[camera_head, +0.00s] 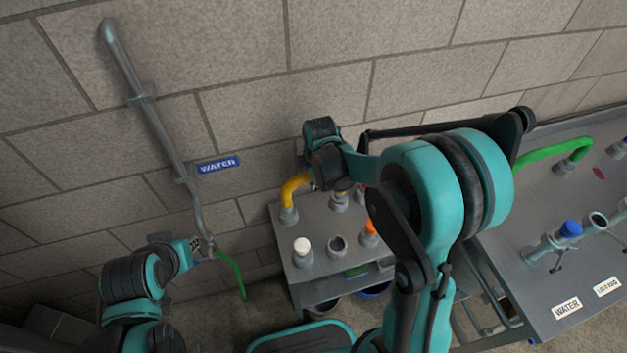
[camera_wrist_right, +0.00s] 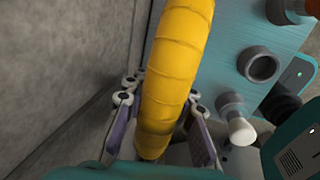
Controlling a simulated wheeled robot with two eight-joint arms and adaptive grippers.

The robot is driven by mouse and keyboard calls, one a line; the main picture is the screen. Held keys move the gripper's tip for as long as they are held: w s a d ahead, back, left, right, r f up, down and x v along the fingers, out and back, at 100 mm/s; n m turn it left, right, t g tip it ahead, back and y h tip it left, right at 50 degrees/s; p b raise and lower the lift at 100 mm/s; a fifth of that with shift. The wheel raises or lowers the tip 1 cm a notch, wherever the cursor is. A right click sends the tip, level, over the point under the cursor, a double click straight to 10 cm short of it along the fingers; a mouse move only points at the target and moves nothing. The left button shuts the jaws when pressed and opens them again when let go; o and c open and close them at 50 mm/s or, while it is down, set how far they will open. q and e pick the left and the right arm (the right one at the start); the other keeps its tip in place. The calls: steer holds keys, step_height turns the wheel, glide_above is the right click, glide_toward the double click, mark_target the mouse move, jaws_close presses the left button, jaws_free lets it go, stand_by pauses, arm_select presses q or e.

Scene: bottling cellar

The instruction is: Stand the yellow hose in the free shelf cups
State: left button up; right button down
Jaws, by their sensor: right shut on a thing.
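The yellow hose (camera_head: 295,186) arches over the back of the grey shelf (camera_head: 318,222). Its left end goes down at the back-left cup (camera_head: 289,215); whether it is fully seated I cannot tell. A yellowish bit shows over the back-middle cup (camera_head: 339,202), but my arm hides most of that side. My right gripper (camera_wrist_right: 160,125) is shut on the yellow hose (camera_wrist_right: 175,75), one finger on each side. An empty cup (camera_head: 337,245) stands in the front row and shows in the right wrist view (camera_wrist_right: 262,66). My left gripper (camera_head: 203,248) is by the wall pipe; its fingers are too small to judge.
A white-topped piece (camera_head: 302,247) and an orange one (camera_head: 371,228) stand in front cups. A green hose (camera_head: 234,272) hangs by the wall pipe (camera_head: 160,125). A bench (camera_head: 530,235) at right carries another green hose (camera_head: 550,153) and a blue-capped valve (camera_head: 570,230).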

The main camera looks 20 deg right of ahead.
steer(key=shift+f+b, duration=0.35)
stand_by(0.7)
steer(key=c, duration=1.2)
jaws_free()
steer(key=shift+o, duration=0.2)
step_height(320, 180, up, 12)
steer(key=s, duration=0.2)
steer(key=s+d+m+t, duration=0.2)
steer(key=s+m+t, duration=0.3)
steer(key=s+m, duration=1)
steer(key=shift+s+d+r+m, duration=0.3)
steer(key=shift+s+m, duration=0.05)
steer(key=shift+m, duration=1.35)
